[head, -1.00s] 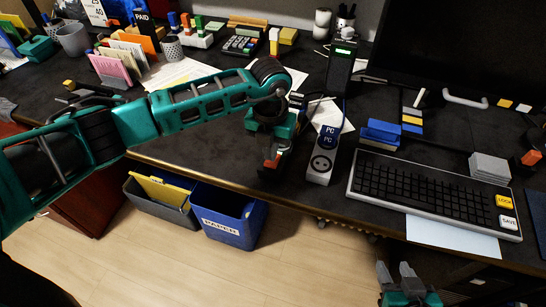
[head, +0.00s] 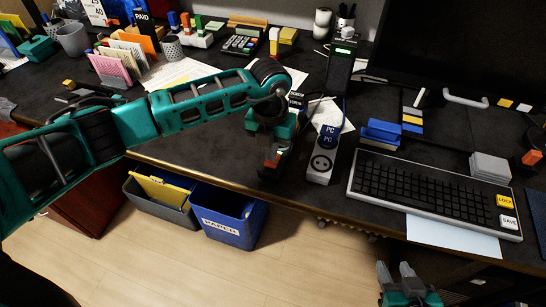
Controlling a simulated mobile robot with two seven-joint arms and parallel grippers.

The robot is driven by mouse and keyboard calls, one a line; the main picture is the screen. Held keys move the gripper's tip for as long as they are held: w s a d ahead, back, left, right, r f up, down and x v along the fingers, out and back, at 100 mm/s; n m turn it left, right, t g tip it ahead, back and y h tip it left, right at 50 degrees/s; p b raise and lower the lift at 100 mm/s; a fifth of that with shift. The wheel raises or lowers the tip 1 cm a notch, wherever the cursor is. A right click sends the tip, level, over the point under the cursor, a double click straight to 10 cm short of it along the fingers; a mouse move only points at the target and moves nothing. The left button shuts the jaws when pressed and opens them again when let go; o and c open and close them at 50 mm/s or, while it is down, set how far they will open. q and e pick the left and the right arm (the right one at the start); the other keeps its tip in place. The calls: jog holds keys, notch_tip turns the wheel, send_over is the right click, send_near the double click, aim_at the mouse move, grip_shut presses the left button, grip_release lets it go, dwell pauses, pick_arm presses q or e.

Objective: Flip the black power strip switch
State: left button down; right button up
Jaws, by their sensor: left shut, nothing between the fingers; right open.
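My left gripper (head: 272,148) is over the front part of the desk, pointing down, with its fingers shut and empty. An orange-red part (head: 273,159) shows right at its fingertips, on a dark shape (head: 269,173) that looks like the end of the black power strip; whether they touch I cannot tell. The gripper and wrist hide most of this strip. Just to the right lies a white power strip (head: 319,178) with a round socket and blue plugs marked PC (head: 331,132). My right gripper (head: 395,270) is open and empty, low at the bottom right, in front of the desk.
A black device with a green display (head: 341,65) stands behind. The desk left of my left gripper is fairly clear.

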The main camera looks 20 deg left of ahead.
pick_arm(q)
jog(key=shift+f+b, duration=0.6)
jog(key=shift+f, duration=0.3)
jog(key=shift+r, duration=0.15)
notch_tip(320, 180, up, 7)
jog(key=p, duration=0.5)
dwell(0.5)
